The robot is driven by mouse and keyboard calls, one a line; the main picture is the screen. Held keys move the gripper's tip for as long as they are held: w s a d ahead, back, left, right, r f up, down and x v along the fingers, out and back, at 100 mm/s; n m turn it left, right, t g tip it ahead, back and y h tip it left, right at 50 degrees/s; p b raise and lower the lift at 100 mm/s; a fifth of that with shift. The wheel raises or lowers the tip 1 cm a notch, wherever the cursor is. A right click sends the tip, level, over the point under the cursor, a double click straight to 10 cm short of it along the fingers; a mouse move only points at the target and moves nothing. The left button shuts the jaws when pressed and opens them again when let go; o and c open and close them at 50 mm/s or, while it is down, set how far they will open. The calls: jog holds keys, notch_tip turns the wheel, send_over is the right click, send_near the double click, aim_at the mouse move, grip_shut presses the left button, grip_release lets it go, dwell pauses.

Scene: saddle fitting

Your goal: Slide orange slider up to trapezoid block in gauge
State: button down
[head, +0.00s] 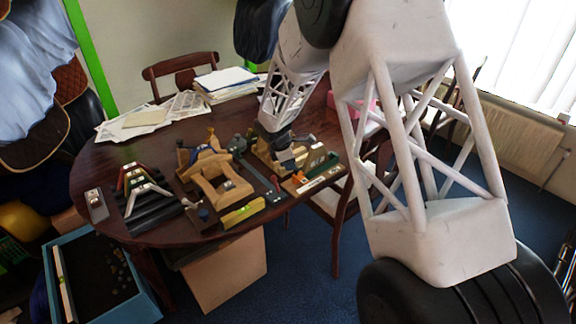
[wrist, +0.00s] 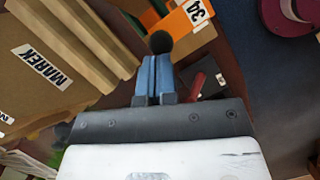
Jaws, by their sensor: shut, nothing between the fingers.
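My gripper (wrist: 153,80) shows in the wrist view with its two blue fingers together and nothing between them. A dark round knob (wrist: 160,42) appears right at the fingertips; I cannot tell whether they touch it. An orange piece (wrist: 184,30) with a white "34" label lies just beyond the fingers, and it may be the slider or part of the gauge. In the head view a small orange piece (head: 299,184) lies near the table's right front edge, beside a green-sided fixture (head: 326,164). I cannot make out the trapezoid block clearly.
In the head view, wooden fixtures (head: 218,188), dark rails (head: 147,200) and papers (head: 150,118) crowd the table. A blue bin (head: 140,285) stands below.

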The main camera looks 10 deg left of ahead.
jog(key=shift+w+d, duration=0.85)
jog(key=shift+s+a, duration=0.25)
jog(key=shift+a, duration=0.45)
jog(key=a+v, duration=0.2)
jog(key=v, duration=0.9)
jog(key=shift+s, duration=0.25)
jog(key=shift+f, duration=0.1)
